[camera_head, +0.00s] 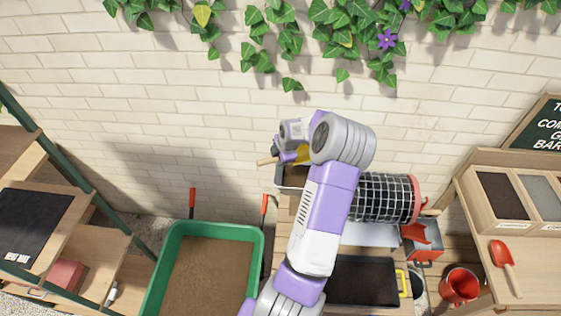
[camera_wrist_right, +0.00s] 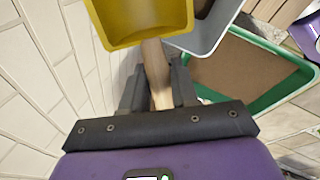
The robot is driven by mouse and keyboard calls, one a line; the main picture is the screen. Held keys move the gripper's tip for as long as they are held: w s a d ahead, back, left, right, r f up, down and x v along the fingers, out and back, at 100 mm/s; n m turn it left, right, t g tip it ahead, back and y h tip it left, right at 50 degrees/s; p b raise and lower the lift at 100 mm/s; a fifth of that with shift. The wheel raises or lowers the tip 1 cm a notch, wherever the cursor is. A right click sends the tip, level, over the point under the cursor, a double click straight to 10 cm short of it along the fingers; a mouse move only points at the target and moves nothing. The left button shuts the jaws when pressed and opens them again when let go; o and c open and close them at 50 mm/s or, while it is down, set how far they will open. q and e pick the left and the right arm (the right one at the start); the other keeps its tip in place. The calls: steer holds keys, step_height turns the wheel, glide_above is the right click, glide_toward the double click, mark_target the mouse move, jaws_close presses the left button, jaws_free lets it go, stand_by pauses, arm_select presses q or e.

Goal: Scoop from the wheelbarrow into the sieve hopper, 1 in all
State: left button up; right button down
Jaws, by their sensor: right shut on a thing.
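My right gripper (camera_wrist_right: 158,90) is shut on the wooden handle (camera_wrist_right: 155,65) of a yellow scoop (camera_wrist_right: 140,28). In the head view, my right arm hides most of the gripper, and part of the scoop (camera_head: 302,154) shows above the grey hopper (camera_head: 284,184). The hopper (camera_wrist_right: 212,36) also shows beside the scoop in the wrist view, with brown material inside. I cannot tell whether the scoop holds anything. The green wheelbarrow (camera_head: 258,250), filled with brown material, stands at lower left of the hopper. My left gripper is out of view.
A mesh sieve drum (camera_head: 385,196) lies right of the hopper. Below are a black tray (camera_head: 365,282) and a red chute (camera_head: 424,240). A red bucket (camera_head: 459,286) and red trowel (camera_head: 502,254) are at right. A brick wall (camera_head: 130,110) stands close behind.

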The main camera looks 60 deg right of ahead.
steer(key=shift+w+g, duration=0.25)
steer(key=shift+g, duration=0.05)
steer(key=shift+w+d+r+g+y+p, duration=0.2)
steer(key=shift+g+y+p, duration=0.15)
steer(key=shift+g+y, duration=0.25)
steer(key=shift+w+d+r+g+y+p, duration=0.15)
steer(key=shift+g+y+p, duration=0.4)
steer(key=shift+g+p, duration=0.4)
steer(key=shift+w+d+g+y+p, duration=0.1)
steer(key=shift+g+y+p, duration=0.45)
steer(key=shift+g+p, duration=0.35)
